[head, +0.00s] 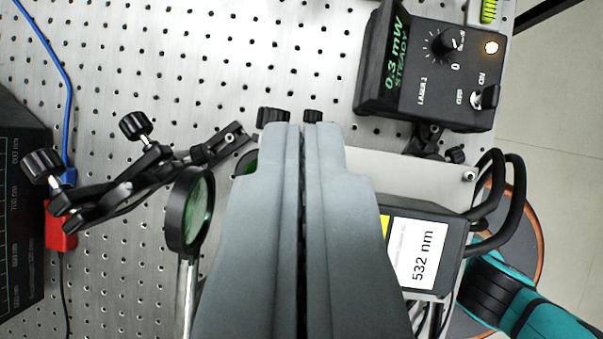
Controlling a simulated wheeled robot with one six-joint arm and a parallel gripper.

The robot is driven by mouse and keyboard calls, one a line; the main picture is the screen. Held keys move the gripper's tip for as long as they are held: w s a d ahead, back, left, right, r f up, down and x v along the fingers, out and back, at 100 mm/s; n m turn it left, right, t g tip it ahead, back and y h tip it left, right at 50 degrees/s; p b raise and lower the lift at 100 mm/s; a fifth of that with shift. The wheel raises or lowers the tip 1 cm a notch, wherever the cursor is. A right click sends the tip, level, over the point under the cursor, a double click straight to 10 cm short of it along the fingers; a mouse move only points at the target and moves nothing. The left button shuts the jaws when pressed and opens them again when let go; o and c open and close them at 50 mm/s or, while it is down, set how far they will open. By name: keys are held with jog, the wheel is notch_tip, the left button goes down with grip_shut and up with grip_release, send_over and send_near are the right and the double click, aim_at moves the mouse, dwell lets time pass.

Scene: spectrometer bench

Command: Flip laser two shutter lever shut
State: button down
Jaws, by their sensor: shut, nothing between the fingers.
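My gripper (302,130) is shut and empty, pointing up the picture over the perforated bench. A laser head labelled 532 nm (415,255) lies just right of my fingers, partly covered by them. The LASER 2 control box (428,75) stands at the upper right. Its display reads 0.3 mW STEADY, and a round lamp on it glows orange. A small metal toggle (477,100) sits on this box beside small lettering. I cannot make out a shutter lever on the laser head; my fingers hide the area at its left.
Two black knobs (272,117) show just past my fingertips. A round lens in a black mount (190,211) stands close to the left of my fingers, with a jointed clamp arm (150,160) behind. Black cables (513,205) loop at the right.

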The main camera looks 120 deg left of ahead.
jog(key=shift+d, duration=0.1)
notch_tip(320, 180, up, 8)
jog(key=s+a, duration=0.1)
jog(key=shift+a, duration=0.2)
dwell(0.6)
dwell(0.4)
